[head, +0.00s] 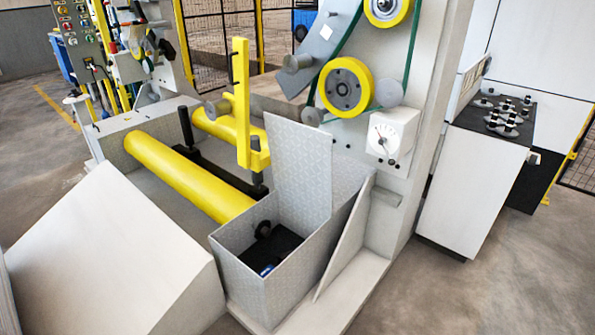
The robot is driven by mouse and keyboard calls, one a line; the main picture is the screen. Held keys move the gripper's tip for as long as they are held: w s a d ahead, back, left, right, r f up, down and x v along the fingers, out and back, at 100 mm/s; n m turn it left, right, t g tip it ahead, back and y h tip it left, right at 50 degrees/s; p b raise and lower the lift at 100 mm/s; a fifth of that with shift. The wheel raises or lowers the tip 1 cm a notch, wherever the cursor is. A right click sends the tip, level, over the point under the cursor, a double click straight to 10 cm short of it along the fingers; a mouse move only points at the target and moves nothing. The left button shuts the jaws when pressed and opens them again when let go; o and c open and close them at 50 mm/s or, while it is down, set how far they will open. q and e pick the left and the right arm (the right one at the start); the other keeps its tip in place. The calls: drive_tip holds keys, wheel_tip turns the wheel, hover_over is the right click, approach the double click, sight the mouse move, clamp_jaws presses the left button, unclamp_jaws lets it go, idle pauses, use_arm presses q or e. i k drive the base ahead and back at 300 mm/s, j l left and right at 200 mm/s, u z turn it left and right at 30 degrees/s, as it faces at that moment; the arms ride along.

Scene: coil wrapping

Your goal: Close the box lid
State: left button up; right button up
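A grey metal box (248,284) stands at the lower middle of the head view, beside the yellow roller. Its lid (300,168) stands open, raised upright at the far side of the box. Dark items (273,245) lie inside the box, one round and black, with a small blue patch near the front. The box's far inner part is partly hidden by the lid. Neither of my grippers shows in the head view.
A long yellow roller (180,172) and a yellow upright post (242,100) stand left of and behind the lid. A machine column with a gauge (384,138) rises at the right. A white sloped panel (110,255) fills the lower left. Floor at the lower right is clear.

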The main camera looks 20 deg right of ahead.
sight(301, 155)
drive_tip(key=k+l+u, duration=0.15)
drive_tip(key=l, duration=0.2)
drive_tip(key=l+u, duration=0.1)
drive_tip(key=l, duration=0.25)
drive_tip(key=k+l+u, duration=0.15)
drive_tip(key=l, duration=0.15)
drive_tip(key=l+u, duration=0.3)
drive_tip(key=l, duration=0.75)
drive_tip(key=l+u, duration=0.3)
drive_tip(key=l, duration=0.75)
drive_tip(key=k+l+u, duration=0.1)
drive_tip(key=l+u, duration=0.15)
drive_tip(key=l, duration=0.85)
drive_tip(key=i+l+u, duration=0.15)
drive_tip(key=l, duration=0.95)
drive_tip(key=k, duration=0.05)
